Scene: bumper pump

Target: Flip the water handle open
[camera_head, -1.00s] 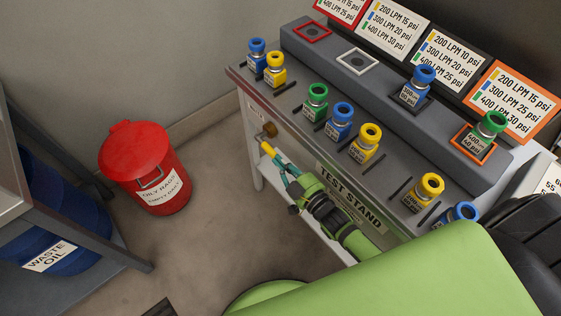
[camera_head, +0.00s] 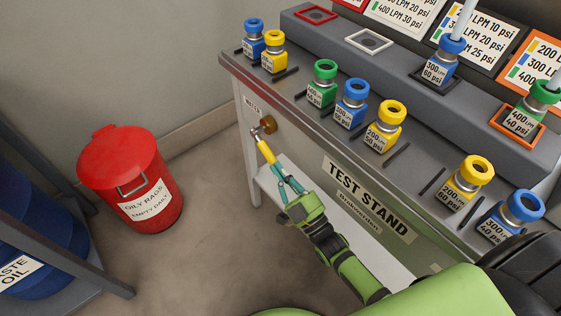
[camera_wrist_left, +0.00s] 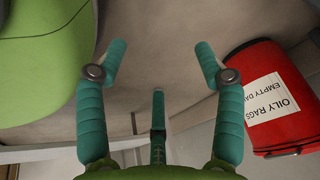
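The water handle (camera_head: 265,151) is a yellow lever on a brass valve (camera_head: 268,126) at the left end of the test stand's front, below the "WATER" label. It slants down and to the right from the valve. My right gripper (camera_head: 280,180) has teal fingers at the handle's lower end; they overlap or touch it there. I cannot tell whether the fingers close around it. My left gripper (camera_wrist_left: 155,75) shows only in the left wrist view, with its teal fingers spread wide and nothing between them.
The test stand (camera_head: 300,130) carries several coloured nozzles on top. A red oily rags bin (camera_head: 130,180) stands on the floor to the left and also shows in the left wrist view (camera_wrist_left: 270,100). A blue waste oil drum (camera_head: 35,245) sits in a frame at far left. Floor between is clear.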

